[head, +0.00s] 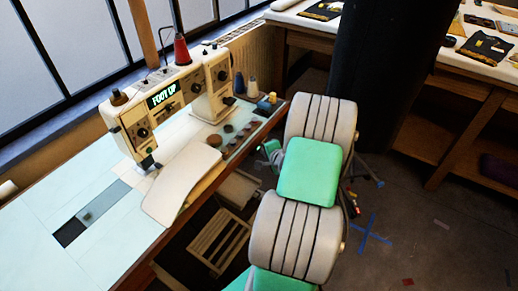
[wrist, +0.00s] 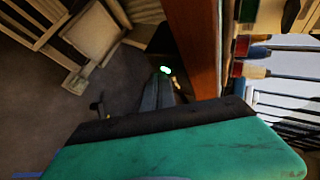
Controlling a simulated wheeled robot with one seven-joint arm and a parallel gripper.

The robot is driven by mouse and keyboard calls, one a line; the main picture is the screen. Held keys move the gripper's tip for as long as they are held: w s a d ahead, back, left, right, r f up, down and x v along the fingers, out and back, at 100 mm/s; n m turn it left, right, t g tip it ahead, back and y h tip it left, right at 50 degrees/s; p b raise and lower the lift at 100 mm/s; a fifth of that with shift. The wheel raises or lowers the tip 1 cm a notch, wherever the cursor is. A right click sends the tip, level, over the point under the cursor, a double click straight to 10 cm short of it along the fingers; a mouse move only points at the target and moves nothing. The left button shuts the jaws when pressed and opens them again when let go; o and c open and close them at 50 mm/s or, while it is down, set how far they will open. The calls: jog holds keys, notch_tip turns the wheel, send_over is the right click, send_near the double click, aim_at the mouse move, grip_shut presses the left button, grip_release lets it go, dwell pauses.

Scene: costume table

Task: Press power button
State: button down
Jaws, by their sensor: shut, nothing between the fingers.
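A cream sewing machine (head: 150,115) stands on the pale table (head: 100,215); its lit display (head: 161,95) reads "FOOT UP". In the wrist view, a small glowing green-white spot (wrist: 165,70) shows on a dark part beside the brown table edge (wrist: 195,45); it may be the power button, but its shape is too small to tell. My gripper (wrist: 165,78) is shut and empty, its fingers pointing at this spot. The fingertips look close to it; I cannot tell whether they touch.
A wooden chair (head: 218,240) stands under the table's front edge, left of my arm. Thread spools (head: 252,87), buttons and small items lie near the table's right end. A black column (head: 385,70) and a wooden workbench (head: 470,85) stand behind.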

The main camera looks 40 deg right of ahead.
jog(key=shift+s+d, duration=0.25)
jog(key=shift+s, duration=0.55)
jog(key=s+d, duration=0.1)
jog(key=s, duration=0.4)
jog(key=shift+s+d+b, duration=0.35)
jog(key=shift+s, duration=0.05)
